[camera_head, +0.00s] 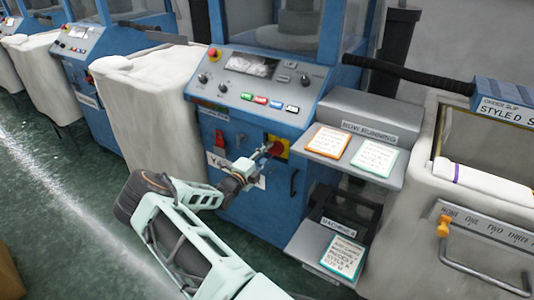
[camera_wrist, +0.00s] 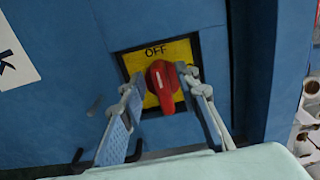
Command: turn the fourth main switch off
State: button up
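The main switch is a red rotary knob (camera_wrist: 163,86) on a yellow plate (camera_wrist: 185,51) marked OFF at its top. It is on the blue front of a knitting machine, and the yellow plate (camera_head: 284,150) also shows in the head view. The knob's handle stands roughly upright, its upper end towards the word OFF. My gripper (camera_wrist: 162,78) has one finger on each side of the knob. A sliver of yellow shows between the left finger and the knob. The right finger is close to or touching it. In the head view my gripper (camera_head: 264,151) partly hides the switch.
A control panel (camera_head: 262,85) with coloured buttons is above the switch. A red handle (camera_head: 220,142) is to its left and a dark door handle (camera_head: 294,182) to its right. Shelves with cards (camera_head: 327,141) jut out at right. A pale draped bin (camera_head: 150,110) stands left.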

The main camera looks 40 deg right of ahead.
jog(key=v, duration=1.2)
